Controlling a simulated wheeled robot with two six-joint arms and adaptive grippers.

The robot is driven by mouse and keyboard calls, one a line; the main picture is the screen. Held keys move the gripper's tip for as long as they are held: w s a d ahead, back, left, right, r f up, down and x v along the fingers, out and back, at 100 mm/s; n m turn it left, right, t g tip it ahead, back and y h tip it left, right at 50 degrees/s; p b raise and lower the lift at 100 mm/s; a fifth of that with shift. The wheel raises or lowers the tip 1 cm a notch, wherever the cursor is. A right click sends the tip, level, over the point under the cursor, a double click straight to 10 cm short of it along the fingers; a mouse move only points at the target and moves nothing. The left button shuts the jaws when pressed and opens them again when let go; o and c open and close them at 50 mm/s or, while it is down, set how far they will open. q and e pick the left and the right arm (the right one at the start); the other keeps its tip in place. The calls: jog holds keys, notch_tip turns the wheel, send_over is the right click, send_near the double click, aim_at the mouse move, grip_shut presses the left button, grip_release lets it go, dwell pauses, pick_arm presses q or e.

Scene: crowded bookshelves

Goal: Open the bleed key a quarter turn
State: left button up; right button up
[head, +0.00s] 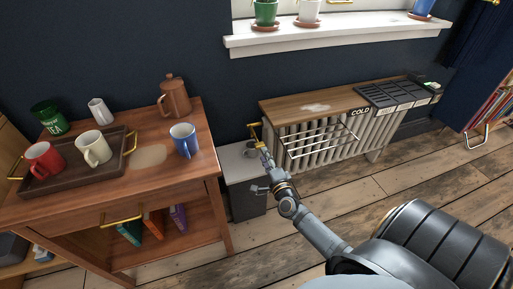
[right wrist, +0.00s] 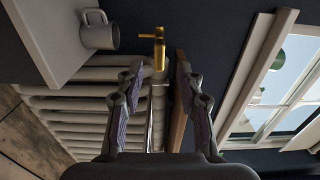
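The brass bleed key (head: 254,131) is at the left end of the cream radiator (head: 376,138). In the right wrist view the key (right wrist: 158,50) shows ahead of the gripper, its handle sideways and a stem running along the image's vertical. My right gripper (head: 263,165) reaches toward it from the lower right. In the right wrist view the gripper (right wrist: 160,78) is open, its fingers apart on either side of the line to the key. The key appears beyond the fingertips, with no contact visible. My left gripper is not in view.
A wooden shelf (head: 290,107) tops the radiator, and a wire rack (head: 318,139) hangs in front. A low white-topped cabinet (head: 236,168) stands left of the key, with a white mug (right wrist: 98,32) on it. A wooden side table (head: 150,180) is farther left.

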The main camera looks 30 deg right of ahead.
aim_at(260, 144)
jog(key=b+x, duration=0.1)
jog(key=x, duration=0.5)
jog(key=shift+w+d+f, duration=0.1)
jog(key=shift+w, duration=0.3)
grip_shut()
